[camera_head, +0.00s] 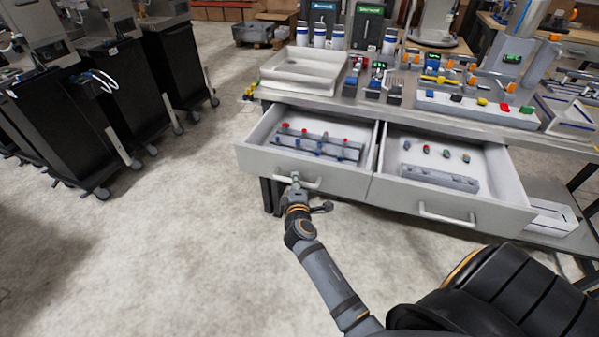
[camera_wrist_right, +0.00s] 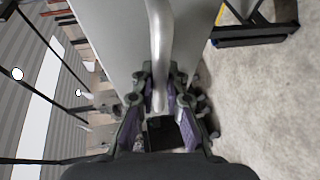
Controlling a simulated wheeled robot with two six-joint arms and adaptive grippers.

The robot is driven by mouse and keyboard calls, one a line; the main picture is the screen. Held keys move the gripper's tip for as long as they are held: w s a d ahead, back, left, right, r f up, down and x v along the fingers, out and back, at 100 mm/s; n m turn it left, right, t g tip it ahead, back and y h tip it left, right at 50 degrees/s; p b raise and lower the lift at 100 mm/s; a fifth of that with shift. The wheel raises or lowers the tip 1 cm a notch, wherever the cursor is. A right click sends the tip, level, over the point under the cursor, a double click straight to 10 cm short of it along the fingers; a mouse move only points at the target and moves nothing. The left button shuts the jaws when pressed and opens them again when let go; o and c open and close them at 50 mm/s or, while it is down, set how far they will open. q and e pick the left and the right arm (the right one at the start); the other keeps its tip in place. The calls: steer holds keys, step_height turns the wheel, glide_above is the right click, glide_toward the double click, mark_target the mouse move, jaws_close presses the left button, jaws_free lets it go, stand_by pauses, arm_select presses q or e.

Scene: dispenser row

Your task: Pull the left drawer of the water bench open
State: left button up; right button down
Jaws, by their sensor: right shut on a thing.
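The water bench (camera_head: 400,98) has two drawers side by side, both pulled out. The left drawer (camera_head: 262,158) stands open and holds a grey rack with red and blue pieces. Its bar handle (camera_head: 313,184) is on the front face. The right drawer (camera_head: 385,192) is also open, with a rack and several small coloured pieces inside. My left gripper is not seen.
A white tray (camera_head: 305,68) sits on the bench top at the left, with dispensers (camera_head: 367,25) behind it. Dark wheeled carts (camera_head: 65,115) stand at the far left. The floor (camera_head: 190,240) in front of the left drawer is clear.

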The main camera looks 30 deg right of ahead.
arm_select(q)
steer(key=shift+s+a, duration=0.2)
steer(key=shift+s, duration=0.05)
arm_select(e)
steer(key=shift+s+a, duration=0.45)
steer(key=shift+a, duration=0.1)
steer(key=c, duration=1.4)
jaws_free()
steer(key=shift+o, duration=0.2)
